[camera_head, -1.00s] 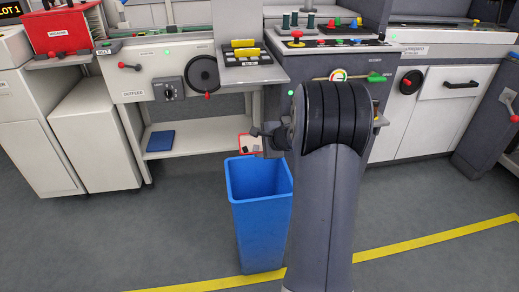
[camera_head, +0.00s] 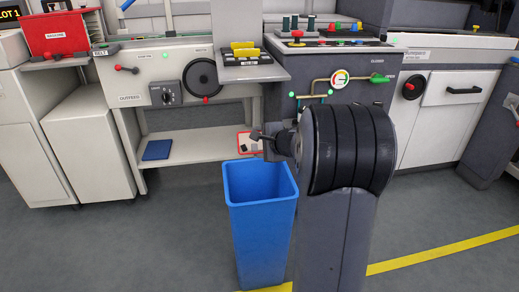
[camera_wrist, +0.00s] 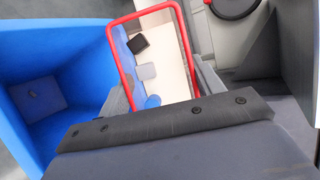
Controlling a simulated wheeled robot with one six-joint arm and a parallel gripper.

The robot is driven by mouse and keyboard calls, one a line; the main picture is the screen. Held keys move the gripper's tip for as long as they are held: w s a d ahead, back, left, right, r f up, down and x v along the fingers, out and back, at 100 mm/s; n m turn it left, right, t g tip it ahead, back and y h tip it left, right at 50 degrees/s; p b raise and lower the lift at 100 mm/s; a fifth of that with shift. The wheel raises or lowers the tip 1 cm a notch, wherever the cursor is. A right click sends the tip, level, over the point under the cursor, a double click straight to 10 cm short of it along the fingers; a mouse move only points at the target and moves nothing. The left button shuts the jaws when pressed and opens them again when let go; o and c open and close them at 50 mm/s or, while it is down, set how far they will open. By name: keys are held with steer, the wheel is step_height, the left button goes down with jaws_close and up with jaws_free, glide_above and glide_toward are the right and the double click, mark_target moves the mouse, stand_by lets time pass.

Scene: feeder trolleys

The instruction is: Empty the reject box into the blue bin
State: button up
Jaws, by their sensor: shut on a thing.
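The reject box (camera_head: 239,143) is a small open box with a red rim and a pale inside. My gripper (camera_head: 264,145) is shut on it and holds it just behind and above the far rim of the blue bin (camera_head: 262,225), as the head view shows it. In the wrist view the box's red rim (camera_wrist: 187,42) lies between my fingers (camera_wrist: 163,90). A black piece (camera_wrist: 138,43), a grey piece (camera_wrist: 147,71) and a blue piece (camera_wrist: 153,101) are inside it. The blue bin (camera_wrist: 75,50) opens at the left, with a small mark on its floor. My arm hides part of the gripper.
A white bench with a low shelf (camera_head: 195,149) stands behind the bin, with a blue flat item (camera_head: 157,150) on the shelf. A grey machine with a gauge (camera_head: 341,78) stands behind my arm.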

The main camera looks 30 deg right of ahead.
steer(key=shift+s+f+t+b, duration=0.2)
steer(key=shift+t+b, duration=0.3)
steer(key=shift+b, duration=1.75)
steer(key=shift+a+b, duration=0.1)
steer(key=shift+b, duration=0.25)
steer(key=shift+s+n+t+b, duration=0.1)
steer(key=shift+n+t+b, duration=0.2)
steer(key=shift+t+b, duration=0.45)
steer(key=shift+r, duration=0.2)
steer(key=shift+s+a+n+t, duration=0.1)
steer(key=shift+s+n+t, duration=0.15)
steer(key=shift+t, duration=0.5)
steer(key=shift+s+a+n+t, duration=0.15)
steer(key=shift+n+t, duration=0.1)
steer(key=shift+t, duration=0.45)
steer(key=t, duration=0.1)
steer(key=n+t, duration=0.1)
steer(key=t, duration=0.1)
steer(key=shift+s+f+n, duration=0.3)
steer(key=shift+s+n, duration=0.05)
steer(key=shift+n, duration=0.05)
steer(key=shift+s+a+n+t+y, duration=0.15)
steer(key=shift+n+t+y, duration=0.3)
steer(key=shift+t, duration=0.25)
steer(key=shift+s+d+n+t+y, duration=0.15)
steer(key=shift+n+t+y, duration=0.25)
steer(key=shift+t, duration=0.3)
steer(key=shift+a, duration=0.1)
